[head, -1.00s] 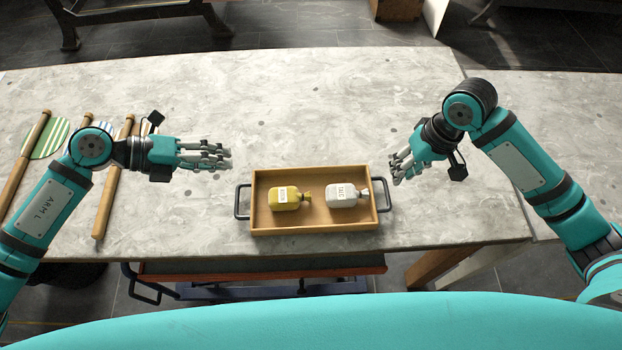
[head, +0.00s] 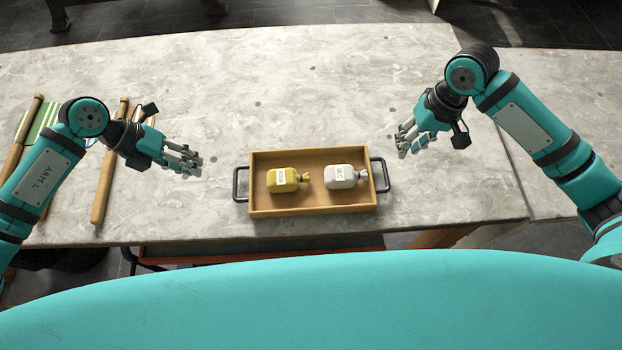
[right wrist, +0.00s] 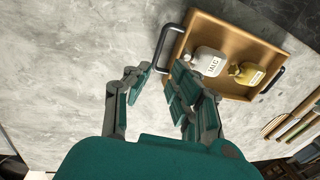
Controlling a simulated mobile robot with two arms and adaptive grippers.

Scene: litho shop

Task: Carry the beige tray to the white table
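The beige tray (head: 312,211) lies flat near the front edge of the stone-topped table. It has a dark handle at each short end. My right gripper (head: 406,143) is open and empty, above and to the right of the right handle. In the right wrist view the tray (right wrist: 238,32) shows beyond my spread fingers (right wrist: 160,90), with the handle near them untouched.
The grey-white stone tabletop (head: 290,80) is clear behind the tray. Wooden-handled tools (head: 104,185) and a green-striped paddle (head: 36,122) lie at the left. A second surface (head: 565,110) adjoins at the right.

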